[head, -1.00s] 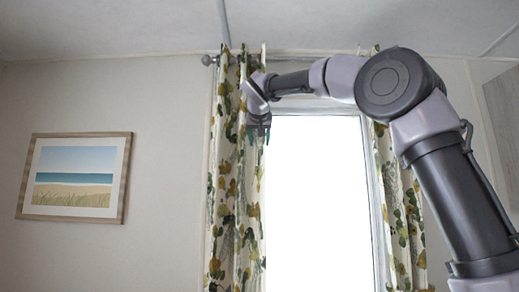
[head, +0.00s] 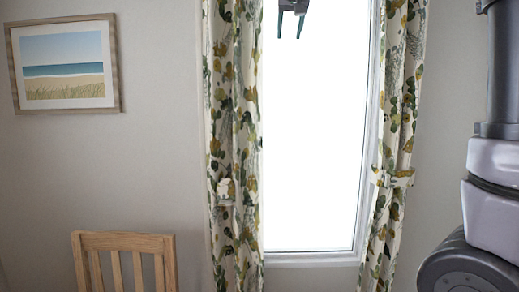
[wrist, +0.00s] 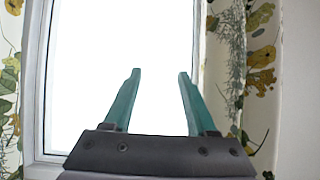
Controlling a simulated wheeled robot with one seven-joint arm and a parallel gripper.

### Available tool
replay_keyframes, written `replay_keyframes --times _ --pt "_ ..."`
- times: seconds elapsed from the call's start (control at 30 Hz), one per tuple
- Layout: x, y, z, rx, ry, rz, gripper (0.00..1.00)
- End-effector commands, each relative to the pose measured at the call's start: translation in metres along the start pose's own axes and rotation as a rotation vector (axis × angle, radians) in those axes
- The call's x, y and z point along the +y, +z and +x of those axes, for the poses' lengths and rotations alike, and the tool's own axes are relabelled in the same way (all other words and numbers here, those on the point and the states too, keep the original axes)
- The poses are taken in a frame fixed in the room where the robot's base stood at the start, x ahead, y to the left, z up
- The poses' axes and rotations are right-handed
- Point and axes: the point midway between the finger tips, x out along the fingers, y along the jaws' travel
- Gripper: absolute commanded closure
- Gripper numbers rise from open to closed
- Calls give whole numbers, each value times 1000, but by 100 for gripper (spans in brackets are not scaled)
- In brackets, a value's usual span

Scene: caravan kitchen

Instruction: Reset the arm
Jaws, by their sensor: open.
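My gripper (head: 290,26) hangs at the top edge of the head view, in front of the bright window (head: 312,140). Its two teal fingers point down in that view. In the wrist view my gripper (wrist: 160,92) shows its fingers spread apart with nothing between them, and the window (wrist: 150,45) lies beyond. Most of the arm above the fingers is outside the head view. Part of my arm shows along the right edge.
Patterned curtains hang at the left (head: 234,150) and right (head: 392,140) of the window. A wooden chair back (head: 125,242) stands at the lower left. A framed beach picture (head: 64,65) hangs on the left wall.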

Motion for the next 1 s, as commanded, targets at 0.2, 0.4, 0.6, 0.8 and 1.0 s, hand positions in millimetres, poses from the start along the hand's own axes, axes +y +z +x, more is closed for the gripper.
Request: replay_keyframes --times 0.2,0.4,0.6,0.8,1.0 --pt "108 132 -29 -204 -18 112 43" --pt "158 268 -58 -331 -50 255 43" --pt "170 362 -72 -386 -72 371 43" --pt "171 388 -75 -399 -79 408 43" --pt "170 388 -75 -400 -80 407 43"
